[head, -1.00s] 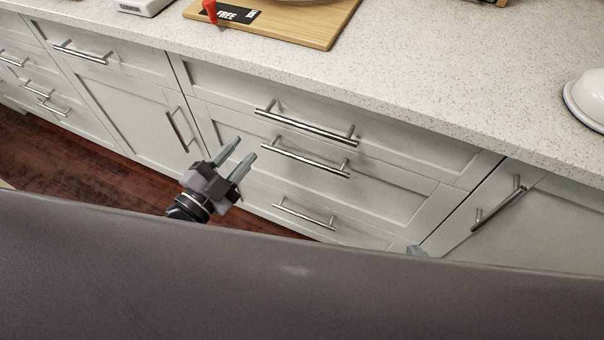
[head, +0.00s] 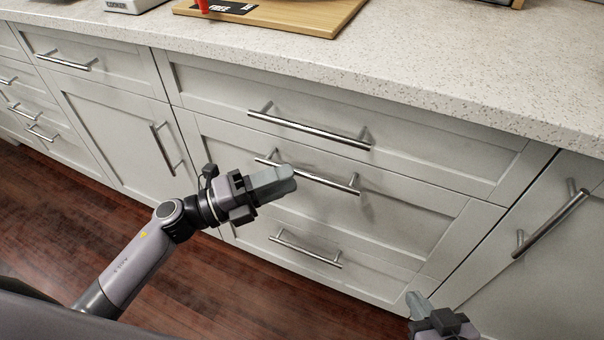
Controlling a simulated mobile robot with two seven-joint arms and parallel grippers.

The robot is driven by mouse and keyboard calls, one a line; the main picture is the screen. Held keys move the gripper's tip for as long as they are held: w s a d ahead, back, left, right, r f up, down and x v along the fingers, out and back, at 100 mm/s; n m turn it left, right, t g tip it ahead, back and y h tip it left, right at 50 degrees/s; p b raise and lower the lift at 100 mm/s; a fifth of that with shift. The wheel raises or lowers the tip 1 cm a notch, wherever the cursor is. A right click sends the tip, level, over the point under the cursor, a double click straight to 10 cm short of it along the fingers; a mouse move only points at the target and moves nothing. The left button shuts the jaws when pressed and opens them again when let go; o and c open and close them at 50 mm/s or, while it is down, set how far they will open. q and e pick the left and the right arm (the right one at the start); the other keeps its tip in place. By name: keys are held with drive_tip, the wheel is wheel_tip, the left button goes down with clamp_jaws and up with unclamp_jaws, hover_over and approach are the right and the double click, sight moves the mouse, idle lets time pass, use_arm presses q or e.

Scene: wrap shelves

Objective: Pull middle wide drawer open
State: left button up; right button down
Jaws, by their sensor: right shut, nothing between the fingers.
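The middle wide drawer (head: 410,232) is the second front in a stack of three and looks shut, flush with its neighbours. Its long bar handle (head: 325,181) runs across its upper part. My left gripper (head: 276,182) is in front of this drawer, its fingers overlapping the left part of the handle in the head view. The fingers hide each other, so I cannot tell their gap or whether they touch the bar. My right gripper (head: 418,302) is at the bottom edge of the picture, shut and empty, low before the cabinet and away from the handle.
The top drawer handle (head: 305,128) is just above, and the bottom drawer handle (head: 305,250) is below. A cabinet door handle (head: 550,225) is at the right. The speckled countertop (head: 420,70) overhangs the drawers. The wooden floor (head: 190,280) in front is clear.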

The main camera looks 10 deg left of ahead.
sight(302, 172)
use_arm(q)
drive_tip(key=shift+x, duration=2.2)
clamp_jaws()
